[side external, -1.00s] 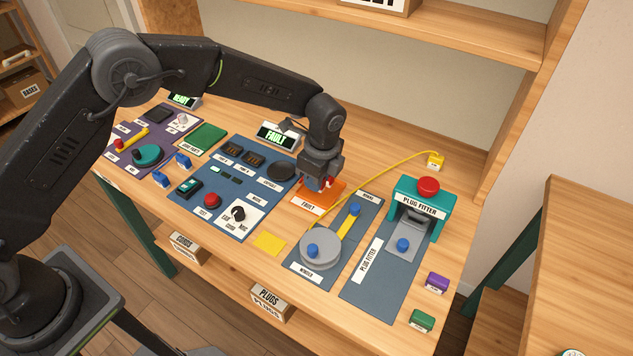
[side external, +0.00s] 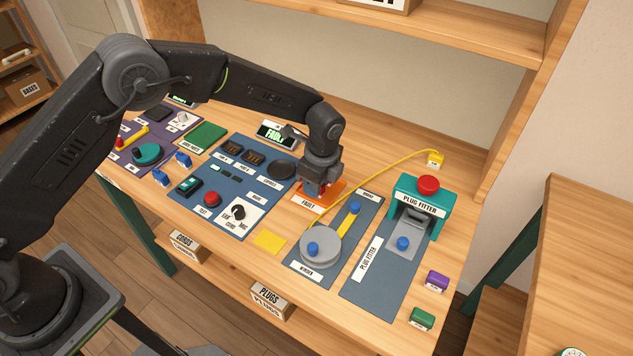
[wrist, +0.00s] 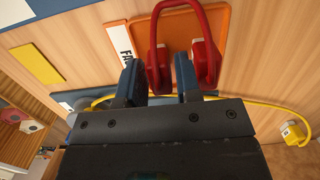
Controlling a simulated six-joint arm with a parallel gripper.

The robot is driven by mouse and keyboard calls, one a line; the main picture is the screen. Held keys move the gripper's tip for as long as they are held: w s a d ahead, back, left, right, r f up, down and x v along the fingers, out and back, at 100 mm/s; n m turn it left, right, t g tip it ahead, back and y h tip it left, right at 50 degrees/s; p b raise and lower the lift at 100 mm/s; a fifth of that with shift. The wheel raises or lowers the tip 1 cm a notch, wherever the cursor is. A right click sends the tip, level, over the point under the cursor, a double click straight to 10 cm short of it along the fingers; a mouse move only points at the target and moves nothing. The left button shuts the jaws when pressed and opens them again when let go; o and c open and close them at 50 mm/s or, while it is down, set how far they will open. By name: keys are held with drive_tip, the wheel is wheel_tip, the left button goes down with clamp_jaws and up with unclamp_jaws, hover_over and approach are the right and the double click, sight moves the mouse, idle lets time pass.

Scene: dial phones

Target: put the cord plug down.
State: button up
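A red cord (wrist: 180,8) loops over the orange FAULT mat (wrist: 228,25) in the wrist view, with a red plug at each end. My gripper (wrist: 160,85) has its blue fingers on either side of the left cord plug (wrist: 158,72), seemingly touching it. The other red plug (wrist: 207,65) hangs just right of the right finger. In the side view my gripper (side external: 317,190) points down, low over the orange FAULT mat (side external: 333,193). The fingers largely hide the plugs there, and whether they touch the mat is unclear.
A yellow cord (side external: 385,165) runs from the grey winder (side external: 320,247) to a yellow plug (side external: 435,160) behind. The teal plug fitter (side external: 425,200) stands to the right. A blue test board (side external: 237,185) lies left. Bare wood shows around the yellow square (side external: 269,241).

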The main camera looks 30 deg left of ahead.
drive_tip(key=s+a+r+n+t, duration=0.1)
drive_tip(key=s+a+r+n, duration=0.1)
drive_tip(key=r, duration=0.8)
drive_tip(key=s+a+r+n, duration=0.1)
drive_tip(key=r, duration=0.9)
drive_tip(key=s+a+r+n+t, duration=0.1)
drive_tip(key=s+a+r+n, duration=0.2)
drive_tip(key=s, duration=0.3)
drive_tip(key=s+a+r+n+t+h, duration=0.1)
drive_tip(key=s+a+r+n, duration=0.25)
drive_tip(key=s, duration=0.25)
drive_tip(key=s+a+r+n+t, duration=0.1)
drive_tip(key=s+a+r+n, duration=0.2)
drive_tip(key=s+a, duration=0.15)
drive_tip(key=s+a+f+n+t, duration=0.1)
drive_tip(key=s+f+n, duration=0.2)
drive_tip(key=s, duration=0.7)
drive_tip(key=shift+a+f+n+t, duration=0.2)
drive_tip(key=shift+a+n+t, duration=0.1)
drive_tip(key=shift+n, duration=0.95)
